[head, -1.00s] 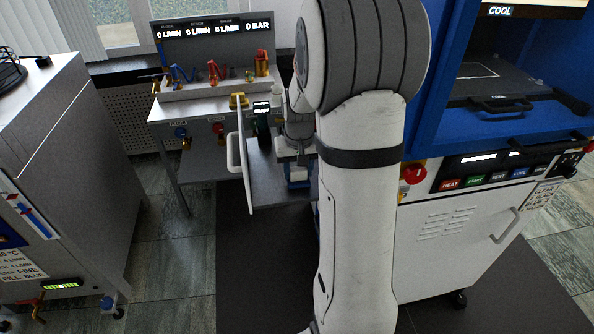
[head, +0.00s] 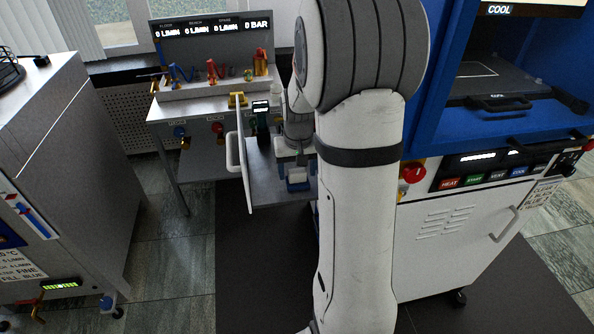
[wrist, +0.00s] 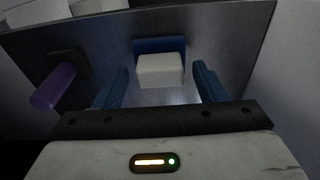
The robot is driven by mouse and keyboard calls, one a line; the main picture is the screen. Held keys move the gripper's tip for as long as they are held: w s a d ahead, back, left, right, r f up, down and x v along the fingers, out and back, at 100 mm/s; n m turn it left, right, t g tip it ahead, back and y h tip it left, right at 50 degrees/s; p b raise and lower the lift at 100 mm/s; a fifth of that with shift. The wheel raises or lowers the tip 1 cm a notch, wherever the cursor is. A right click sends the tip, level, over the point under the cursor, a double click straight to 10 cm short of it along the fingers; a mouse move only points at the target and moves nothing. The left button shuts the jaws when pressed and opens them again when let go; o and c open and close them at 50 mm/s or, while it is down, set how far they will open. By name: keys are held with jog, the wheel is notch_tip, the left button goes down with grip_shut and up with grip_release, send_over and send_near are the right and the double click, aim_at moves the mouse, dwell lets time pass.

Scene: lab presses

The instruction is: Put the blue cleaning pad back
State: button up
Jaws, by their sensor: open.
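The blue cleaning pad (wrist: 147,45) shows in the wrist view as a blue piece with a pale block (wrist: 160,70) in front of it. It rests in a grey drawer or tray (wrist: 222,50). My gripper (wrist: 162,84) is open, its two blue fingers apart on either side of the pale block, with visible gaps. My arm hides part of the drawer's right side.
A purple cylinder (wrist: 52,88) stands left of my fingers. A dark upright item (head: 262,130) is in the drawer. The drawer front (head: 243,165) has a white handle. A gas bench (head: 190,108) stands behind, and a blue press (head: 430,110) is at right.

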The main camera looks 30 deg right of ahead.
aim_at(298, 185)
notch_tip(298, 185, up, 11)
jog(key=s, duration=0.1)
jog(key=s+a+n+t, duration=0.1)
jog(key=s+a+n, duration=0.2)
jog(key=s+a, duration=1.1)
jog(key=s, duration=0.4)
jog(key=shift+s+f+t, duration=0.15)
jog(key=shift+f+t, duration=0.25)
